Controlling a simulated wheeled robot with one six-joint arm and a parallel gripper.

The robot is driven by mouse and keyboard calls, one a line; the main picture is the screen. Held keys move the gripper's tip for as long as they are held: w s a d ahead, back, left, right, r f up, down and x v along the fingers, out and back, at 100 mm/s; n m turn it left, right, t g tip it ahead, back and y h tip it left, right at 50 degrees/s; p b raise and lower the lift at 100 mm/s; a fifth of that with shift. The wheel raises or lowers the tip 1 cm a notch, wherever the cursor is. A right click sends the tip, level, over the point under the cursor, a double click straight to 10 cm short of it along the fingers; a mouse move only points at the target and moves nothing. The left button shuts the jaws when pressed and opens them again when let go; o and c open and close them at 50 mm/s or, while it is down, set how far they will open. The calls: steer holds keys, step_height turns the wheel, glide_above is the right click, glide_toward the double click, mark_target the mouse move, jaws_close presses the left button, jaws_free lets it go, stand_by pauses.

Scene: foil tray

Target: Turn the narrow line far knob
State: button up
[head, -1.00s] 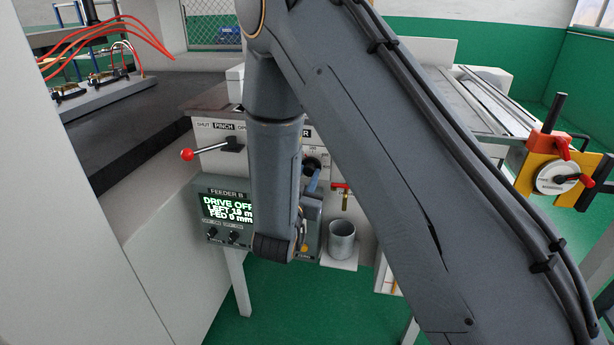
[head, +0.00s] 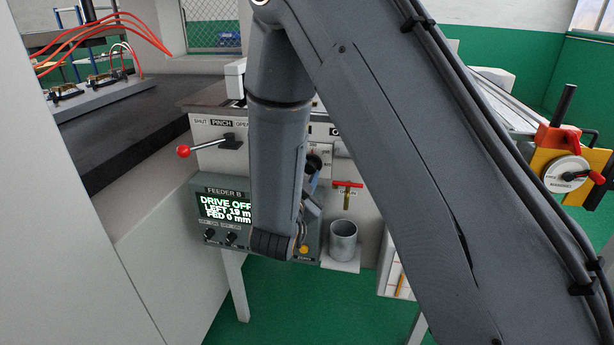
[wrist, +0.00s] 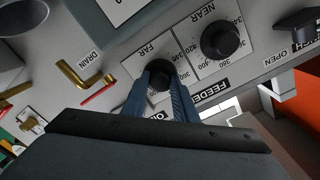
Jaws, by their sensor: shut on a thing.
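The far knob (wrist: 160,69) is a black round knob beside a numbered scale marked FAR in the wrist view. My gripper (wrist: 160,85) is shut on it, with one blue finger on each side. The near knob (wrist: 220,41), also black, stands free to the upper right, beside its own scale marked NEAR. The far knob's pointer and exact setting are hidden by the fingers. In the head view my forearm covers most of the knob panel, and a black knob (head: 313,163) shows at its right edge.
A brass drain tap with a red handle (wrist: 80,76) sits left of the far knob. A metal cup (head: 343,241) stands below it. A red-balled PINCH lever (head: 184,151) and the feeder B display (head: 226,208), reading DRIVE OFF, lie left of my forearm.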

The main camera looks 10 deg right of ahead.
steer(key=shift+m, duration=0.3)
steer(key=o, duration=1.1)
steer(key=shift+c, duration=0.2)
steer(key=b+v, duration=0.1)
steer(key=v, duration=0.6)
steer(key=shift+s, duration=0.4)
steer(key=shift+a, duration=0.1)
